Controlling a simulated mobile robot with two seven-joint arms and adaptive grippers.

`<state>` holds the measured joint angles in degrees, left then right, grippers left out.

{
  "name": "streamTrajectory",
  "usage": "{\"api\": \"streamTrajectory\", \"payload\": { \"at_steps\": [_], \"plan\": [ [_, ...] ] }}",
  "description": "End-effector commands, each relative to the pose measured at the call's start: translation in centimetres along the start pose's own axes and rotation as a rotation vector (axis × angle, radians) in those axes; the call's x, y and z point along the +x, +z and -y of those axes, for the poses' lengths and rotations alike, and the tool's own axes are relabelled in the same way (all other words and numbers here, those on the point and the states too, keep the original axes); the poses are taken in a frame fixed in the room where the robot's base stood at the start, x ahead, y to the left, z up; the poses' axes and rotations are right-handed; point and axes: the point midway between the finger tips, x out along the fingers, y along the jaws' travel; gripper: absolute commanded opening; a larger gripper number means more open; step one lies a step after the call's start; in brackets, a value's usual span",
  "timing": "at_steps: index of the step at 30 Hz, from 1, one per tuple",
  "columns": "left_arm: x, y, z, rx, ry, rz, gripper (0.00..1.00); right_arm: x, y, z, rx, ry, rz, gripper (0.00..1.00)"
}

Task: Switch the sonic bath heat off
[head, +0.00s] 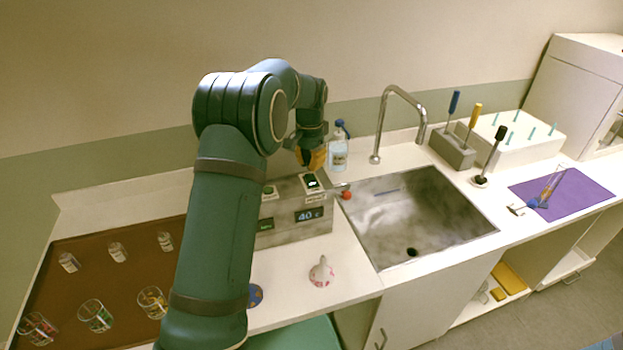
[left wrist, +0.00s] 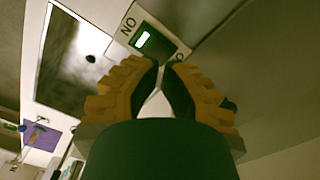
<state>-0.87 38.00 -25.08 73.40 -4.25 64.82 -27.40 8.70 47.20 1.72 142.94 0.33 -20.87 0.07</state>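The sonic bath (head: 318,226) is a grey box left of the sink, with a lit display reading 40 C. On its top is a dark switch (head: 311,182) with a bright mark. In the left wrist view the switch (left wrist: 152,43) is dark green with a white lit bar near the end labelled ON, which reads upside down. The label at its other end is mostly hidden by my fingers. My left gripper (head: 313,166) is just above and behind the switch. In the left wrist view its tips (left wrist: 164,66) are together, holding nothing, near the switch's unlit end; contact is unclear.
A sink (head: 415,220) with a tall tap (head: 381,130) lies to the right, a spray bottle (head: 338,152) behind. A brown tray (head: 130,270) with glasses lies left. A pink-white item (head: 321,272) stands in front.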

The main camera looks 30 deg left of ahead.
Motion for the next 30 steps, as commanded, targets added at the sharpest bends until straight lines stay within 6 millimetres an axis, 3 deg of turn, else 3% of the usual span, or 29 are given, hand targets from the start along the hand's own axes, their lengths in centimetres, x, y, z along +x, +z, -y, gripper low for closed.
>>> {"api": "streamTrajectory", "payload": {
  "at_steps": [30],
  "plan": [
    [0.78,0.01,0.0,0.0,0.0,0.0,0.0,0.38,0.06,-0.15,0.0,0.0,0.0,0.47]
  ]
}}
